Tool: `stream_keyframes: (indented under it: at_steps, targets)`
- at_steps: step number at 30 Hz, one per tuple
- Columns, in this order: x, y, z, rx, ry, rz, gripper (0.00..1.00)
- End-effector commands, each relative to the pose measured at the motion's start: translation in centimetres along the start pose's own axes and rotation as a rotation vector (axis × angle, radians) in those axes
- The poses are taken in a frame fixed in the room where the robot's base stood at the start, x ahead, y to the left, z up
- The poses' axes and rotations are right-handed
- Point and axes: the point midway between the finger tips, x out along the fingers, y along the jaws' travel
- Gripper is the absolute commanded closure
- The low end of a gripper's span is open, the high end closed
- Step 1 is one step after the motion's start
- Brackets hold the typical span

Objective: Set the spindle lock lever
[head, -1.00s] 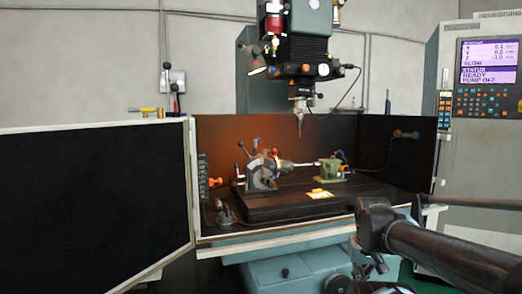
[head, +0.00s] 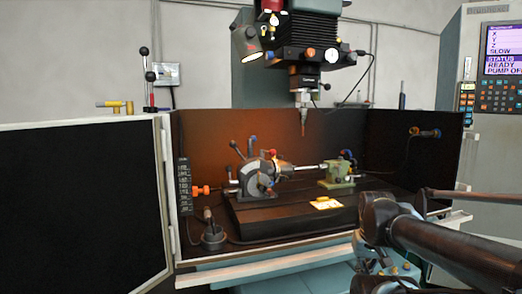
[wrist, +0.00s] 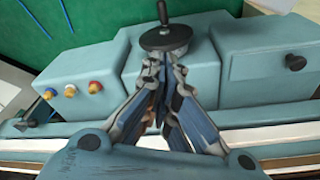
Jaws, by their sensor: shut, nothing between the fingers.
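The indexing chuck (head: 256,178) is a grey unit on the dark machine bed (head: 275,214) in the head view. Thin levers rise from it: one with a dark knob (head: 233,143) on the left and one with a blue knob (head: 252,140). A red knob shows to their right. I cannot tell which is the spindle lock lever. My gripper (wrist: 163,64) is shut and empty in the wrist view, in front of a teal machine housing and a black handwheel. It is away from the chuck, which is not in the wrist view.
A green tailstock (head: 337,174) stands right of the chuck, with a bar between them. The spindle tool (head: 303,122) hangs above. A black door panel (head: 80,205) fills the left. A black handwheel (wrist: 165,38) and coloured knobs (wrist: 70,90) show on the teal housing.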

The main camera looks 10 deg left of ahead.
Motion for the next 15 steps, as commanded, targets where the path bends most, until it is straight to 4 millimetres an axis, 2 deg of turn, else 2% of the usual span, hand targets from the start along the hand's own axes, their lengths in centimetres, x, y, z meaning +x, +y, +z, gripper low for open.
stream_keyframes:
  at_steps: [4, 6, 8, 11, 15]
  targets:
    - [0.0, 0.0, 0.0, -0.001, 0.0, 0.0, 1.0]
    - [-0.9, -0.1, 0.5, -0.011, 0.01, 0.0, 1.0]
    - [-1.6, -0.2, 0.0, -0.035, 0.008, 0.001, 1.0]
    - [-3.7, -0.6, -1.9, -0.115, -0.002, 0.001, 1.0]
    - [-8.2, -1.9, -5.8, -0.291, -0.023, 0.006, 1.0]
